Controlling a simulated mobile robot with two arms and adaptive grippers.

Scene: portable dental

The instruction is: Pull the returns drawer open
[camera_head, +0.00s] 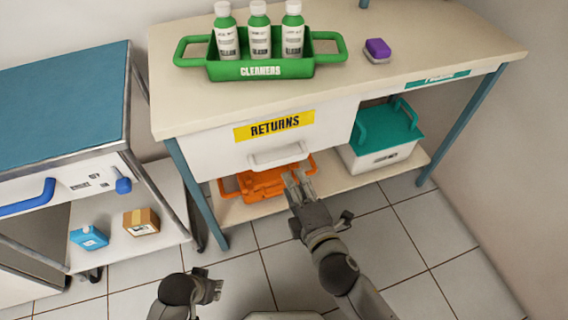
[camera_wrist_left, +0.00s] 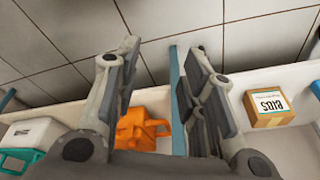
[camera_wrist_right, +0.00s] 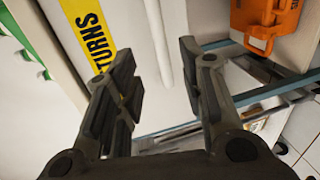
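The returns drawer (camera_head: 215,150) has a white front with a yellow RETURNS label (camera_head: 274,125) and looks shut under the table top. Its white bar handle (camera_head: 278,154) is below the label. My right gripper (camera_head: 299,180) is open just in front of and below the handle's right end. In the right wrist view the handle (camera_wrist_right: 157,40) runs between and beyond the open fingers (camera_wrist_right: 160,70); contact cannot be told. My left gripper (camera_head: 214,287) is low over the floor, away from the drawer; in the left wrist view it is open and empty (camera_wrist_left: 162,58).
A green cleaners caddy (camera_head: 260,70) with bottles and a purple-topped item (camera_head: 377,50) stand on the table. An orange case (camera_head: 262,184) and a teal-lidded bin (camera_head: 380,155) sit on the lower shelf. A blue-topped cart (camera_head: 60,105) stands left. Floor in front is clear.

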